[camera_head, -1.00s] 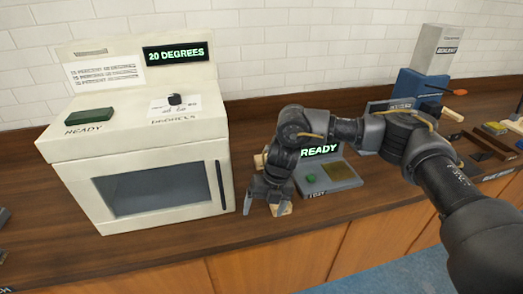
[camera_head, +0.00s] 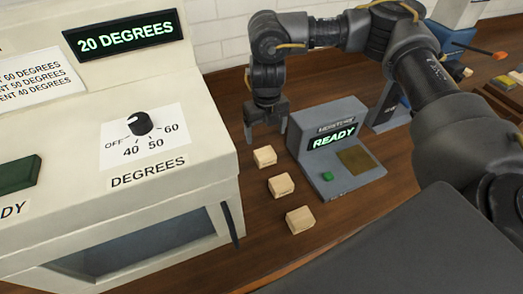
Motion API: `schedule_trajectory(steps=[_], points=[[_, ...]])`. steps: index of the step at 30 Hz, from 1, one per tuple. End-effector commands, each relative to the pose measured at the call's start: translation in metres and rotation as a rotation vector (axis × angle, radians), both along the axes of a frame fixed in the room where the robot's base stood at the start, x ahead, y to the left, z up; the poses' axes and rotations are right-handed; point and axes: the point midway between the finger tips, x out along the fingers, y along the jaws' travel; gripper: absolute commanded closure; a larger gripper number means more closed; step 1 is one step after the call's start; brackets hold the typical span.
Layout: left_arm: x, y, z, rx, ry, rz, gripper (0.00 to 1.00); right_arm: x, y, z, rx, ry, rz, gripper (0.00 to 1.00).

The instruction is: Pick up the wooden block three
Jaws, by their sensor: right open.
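Three small pale wooden blocks stand in a row on the brown counter: a far block (camera_head: 265,156), a middle block (camera_head: 281,185) and a near block (camera_head: 300,219). I see no numbers on them, so I cannot tell which is block three. My right gripper (camera_head: 265,138) points down with its fingers apart, just behind and above the far block, and holds nothing. I cannot tell whether a finger touches that block. My left gripper is out of view.
A white oven-like machine (camera_head: 190,120) with a dial and a "20 DEGREES" display stands left of the blocks. A grey device (camera_head: 330,150) reading "READY" stands right of them. The counter (camera_head: 262,235) left of the near block is bare.

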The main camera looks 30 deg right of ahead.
Motion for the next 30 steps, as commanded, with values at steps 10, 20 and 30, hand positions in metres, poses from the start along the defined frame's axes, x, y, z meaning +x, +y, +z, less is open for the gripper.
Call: schedule_trajectory(steps=[10, 20, 30], points=[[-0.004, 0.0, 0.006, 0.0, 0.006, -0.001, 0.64, 0.001, 0.001, -0.049, 0.001, 0.005, 0.0, 0.18], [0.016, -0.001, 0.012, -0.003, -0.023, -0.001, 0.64, 0.002, 0.003, -0.062, 0.001, 0.005, 0.002, 0.18], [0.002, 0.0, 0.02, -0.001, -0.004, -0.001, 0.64, 0.001, 0.003, -0.104, 0.001, 0.005, 0.001, 0.18]])
